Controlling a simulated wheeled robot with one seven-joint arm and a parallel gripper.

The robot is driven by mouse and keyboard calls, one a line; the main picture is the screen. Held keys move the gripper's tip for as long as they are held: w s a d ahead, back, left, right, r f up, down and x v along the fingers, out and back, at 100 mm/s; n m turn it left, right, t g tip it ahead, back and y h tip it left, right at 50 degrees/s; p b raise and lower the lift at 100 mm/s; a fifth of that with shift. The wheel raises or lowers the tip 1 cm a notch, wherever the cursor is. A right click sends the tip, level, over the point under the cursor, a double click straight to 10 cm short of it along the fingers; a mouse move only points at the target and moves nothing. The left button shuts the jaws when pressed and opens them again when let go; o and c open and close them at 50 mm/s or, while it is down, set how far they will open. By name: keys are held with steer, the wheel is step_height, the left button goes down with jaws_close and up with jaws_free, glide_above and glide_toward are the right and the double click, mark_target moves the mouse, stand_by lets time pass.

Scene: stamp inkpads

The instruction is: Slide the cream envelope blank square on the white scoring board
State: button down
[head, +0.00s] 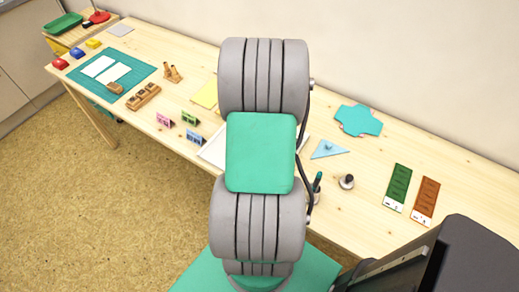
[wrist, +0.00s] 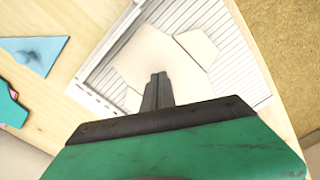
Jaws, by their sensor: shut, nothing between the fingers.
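The cream envelope blank (wrist: 185,75) lies on the white scoring board (wrist: 228,65) in the wrist view. It looks turned at an angle to the board's grooves, with flaps sticking out. My gripper (wrist: 158,76) is shut and empty, its fingertips over the middle of the blank. I cannot tell whether the fingertips touch it. The gripper body hides the near part of blank and board.
A blue triangle (wrist: 35,52) lies beside the board; a teal envelope-shaped piece (head: 359,120) lies further back. Green (head: 398,187) and brown (head: 426,200) strips lie at right.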

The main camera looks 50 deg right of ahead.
steer(key=shift+f+b, duration=0.6)
steer(key=shift+f, duration=0.25)
steer(key=shift+d, duration=0.15)
steer(key=shift+w+d, duration=0.1)
steer(key=shift+d, duration=0.75)
steer(key=shift+d, duration=0.1)
steer(key=shift+d+b, duration=0.5)
steer(key=shift+d, duration=0.4)
steer(key=shift+d, duration=0.15)
steer(key=shift+w+d, duration=0.15)
steer(key=shift+d, duration=0.7)
